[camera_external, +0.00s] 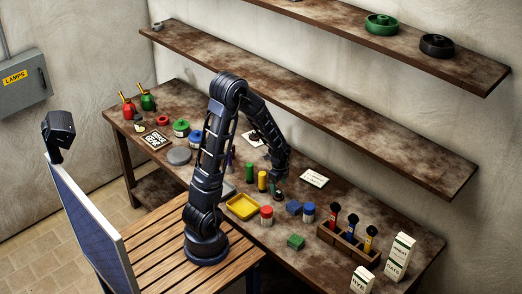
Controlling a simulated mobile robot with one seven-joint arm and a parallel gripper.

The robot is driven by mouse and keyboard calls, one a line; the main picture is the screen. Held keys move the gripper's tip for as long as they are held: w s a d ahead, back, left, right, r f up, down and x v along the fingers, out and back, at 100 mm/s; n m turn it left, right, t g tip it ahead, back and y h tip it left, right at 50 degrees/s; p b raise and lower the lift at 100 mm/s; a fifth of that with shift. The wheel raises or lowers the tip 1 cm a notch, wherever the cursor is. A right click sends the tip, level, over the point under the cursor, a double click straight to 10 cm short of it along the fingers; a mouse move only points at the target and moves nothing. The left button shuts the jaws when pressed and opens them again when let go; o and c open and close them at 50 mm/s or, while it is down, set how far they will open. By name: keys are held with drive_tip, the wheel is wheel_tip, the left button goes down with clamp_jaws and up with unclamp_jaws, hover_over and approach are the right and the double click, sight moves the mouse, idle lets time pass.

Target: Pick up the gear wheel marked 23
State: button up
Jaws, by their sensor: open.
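No wheel with a readable 23 shows in the external view. Wheel-like things in view are a green wheel (381,24) and a black wheel (436,45) on the upper shelf, and a small red ring (163,120) on the bench; I cannot tell teeth or numbers on them. My gripper (278,193) points down low over the middle of the bench, right of a yellow cylinder (262,181). It is open. Small dark things lie under and around its fingers, too small to make out; the arm hides part of the bench behind it.
The bench (395,240) is crowded. A yellow tray (243,207), red jar (266,216), blue block (293,207) and green block (296,242) stand in front. A long shelf (330,105) overhangs behind.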

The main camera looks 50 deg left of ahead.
sight(278, 191)
drive_tip(key=shift+d+f, duration=0.15)
drive_tip(key=shift+f, duration=2.45)
drive_tip(key=c, duration=1.1)
